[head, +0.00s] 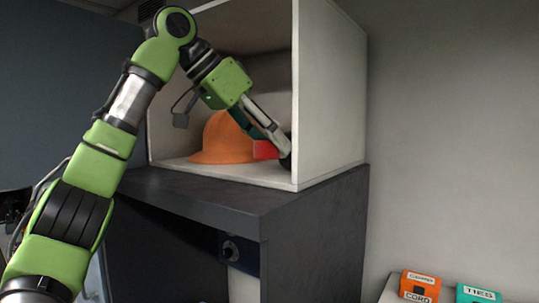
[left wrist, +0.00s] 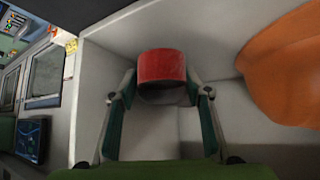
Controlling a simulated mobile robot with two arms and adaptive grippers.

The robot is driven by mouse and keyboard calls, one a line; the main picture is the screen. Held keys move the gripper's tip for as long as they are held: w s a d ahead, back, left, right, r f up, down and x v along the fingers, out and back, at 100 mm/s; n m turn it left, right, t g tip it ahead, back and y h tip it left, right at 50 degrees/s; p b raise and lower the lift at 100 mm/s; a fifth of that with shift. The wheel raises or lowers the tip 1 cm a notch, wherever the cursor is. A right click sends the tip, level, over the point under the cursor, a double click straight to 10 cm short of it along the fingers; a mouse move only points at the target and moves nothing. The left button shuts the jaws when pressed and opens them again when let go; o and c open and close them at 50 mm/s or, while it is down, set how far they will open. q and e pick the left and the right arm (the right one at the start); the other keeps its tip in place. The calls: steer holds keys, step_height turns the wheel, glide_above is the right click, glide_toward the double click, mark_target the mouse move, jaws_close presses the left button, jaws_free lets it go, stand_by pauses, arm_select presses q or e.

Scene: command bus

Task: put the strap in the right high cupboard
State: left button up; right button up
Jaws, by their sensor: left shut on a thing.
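The strap is a red roll (head: 265,150), inside the open white cupboard (head: 330,100) at its right front part. In the left wrist view the strap (left wrist: 162,66) sits between the tips of the two fingers. My left gripper (head: 274,145) reaches down into the cupboard from the upper left and is shut on the strap. The gripper also shows in the left wrist view (left wrist: 162,90). The fingers partly hide the strap in the head view, and I cannot tell whether it touches the cupboard floor. My right gripper is not in view.
An orange hard hat (head: 222,142) stands in the cupboard left of the strap; it also shows in the left wrist view (left wrist: 285,65). A dark cabinet (head: 300,235) is under the cupboard. Orange (head: 420,287) and teal (head: 477,294) labelled boxes are low at right.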

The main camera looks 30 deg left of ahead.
mark_target(270, 156)
arm_select(q)
steer(key=shift+w+d+f, duration=0.1)
steer(key=shift+f, duration=0.85)
steer(key=shift+f+p, duration=0.3)
steer(key=shift+f, duration=0.3)
steer(key=shift+f, duration=0.1)
steer(key=o, duration=1.2)
